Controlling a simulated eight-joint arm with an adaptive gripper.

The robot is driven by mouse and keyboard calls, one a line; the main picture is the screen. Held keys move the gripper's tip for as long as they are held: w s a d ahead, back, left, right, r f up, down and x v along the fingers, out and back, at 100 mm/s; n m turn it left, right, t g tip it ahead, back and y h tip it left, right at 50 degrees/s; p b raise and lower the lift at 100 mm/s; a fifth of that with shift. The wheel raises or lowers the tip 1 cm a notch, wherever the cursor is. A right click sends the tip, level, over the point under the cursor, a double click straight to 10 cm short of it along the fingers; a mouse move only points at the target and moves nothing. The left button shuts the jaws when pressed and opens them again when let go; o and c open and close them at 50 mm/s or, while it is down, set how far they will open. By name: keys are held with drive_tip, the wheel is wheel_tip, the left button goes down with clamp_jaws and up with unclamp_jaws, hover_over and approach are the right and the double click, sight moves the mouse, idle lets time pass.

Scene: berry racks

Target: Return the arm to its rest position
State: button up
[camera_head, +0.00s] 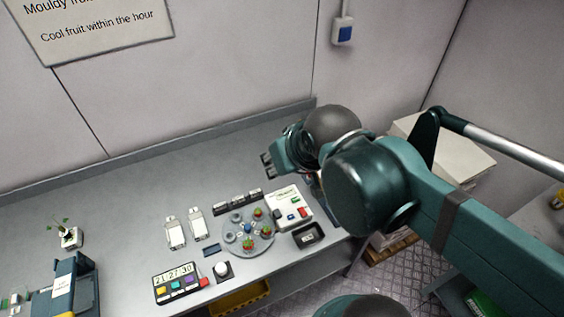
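My arm (490,225) reaches in from the lower right over the right end of the grey bench (130,205). My gripper (268,164) is at the arm's far end, above the back right of the bench and pointing left. Its fingertips look slightly apart and no object shows between them. It is small in the picture, and part of the wrist is hidden behind the arm's round joint.
The bench's back left is clear. White boxes (450,150) stand behind the arm.

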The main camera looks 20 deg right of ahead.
drive_tip(key=shift+s+d+f, duration=0.1)
drive_tip(key=shift+f, duration=0.1)
idle(0.3)
wheel_tip(320, 180, down, 9)
drive_tip(key=b, duration=0.9)
idle(0.9)
